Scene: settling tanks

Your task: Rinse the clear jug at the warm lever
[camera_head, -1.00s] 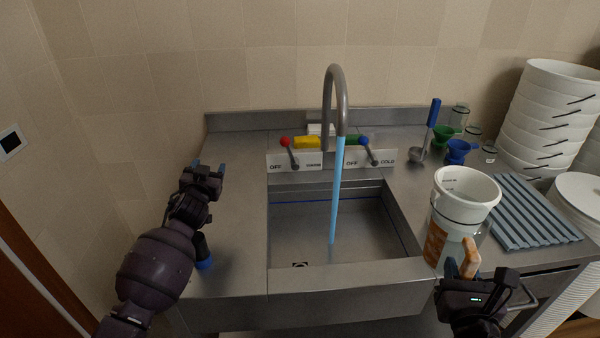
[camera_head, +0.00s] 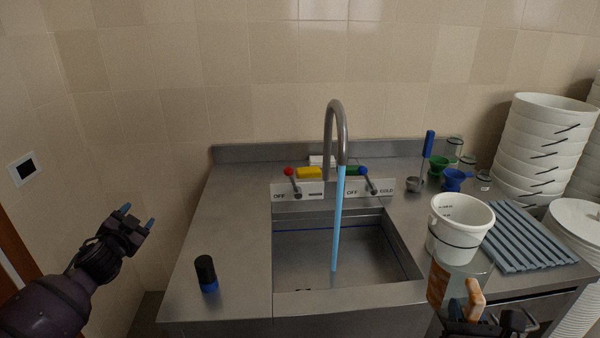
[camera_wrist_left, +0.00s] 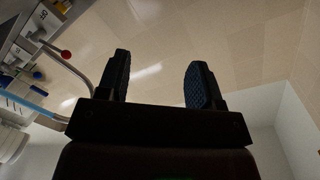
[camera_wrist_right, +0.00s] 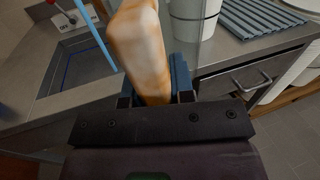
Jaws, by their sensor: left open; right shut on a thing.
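The clear jug (camera_head: 478,262) is see-through, with an orange marbled handle and an orange patch on its side. It is at the counter's front right, in front of the white bucket. My right gripper (camera_head: 470,314) is shut on its handle (camera_wrist_right: 146,50). I cannot tell whether the jug touches the counter. The red-knobbed lever (camera_head: 290,172) is on the left of the tap panel, the blue-knobbed lever (camera_head: 364,172) on the right by "COLD". Blue water (camera_head: 337,220) runs from the tap (camera_head: 335,118) into the sink. My left gripper (camera_head: 138,216) is open and empty, left of the counter.
A black bottle with a blue base (camera_head: 206,274) stands on the left counter. The white bucket (camera_head: 460,226), a grey ribbed mat (camera_head: 520,238) and stacked white tubs (camera_head: 540,150) crowd the right. The sink (camera_head: 340,245) holds nothing large. The left counter is mostly clear.

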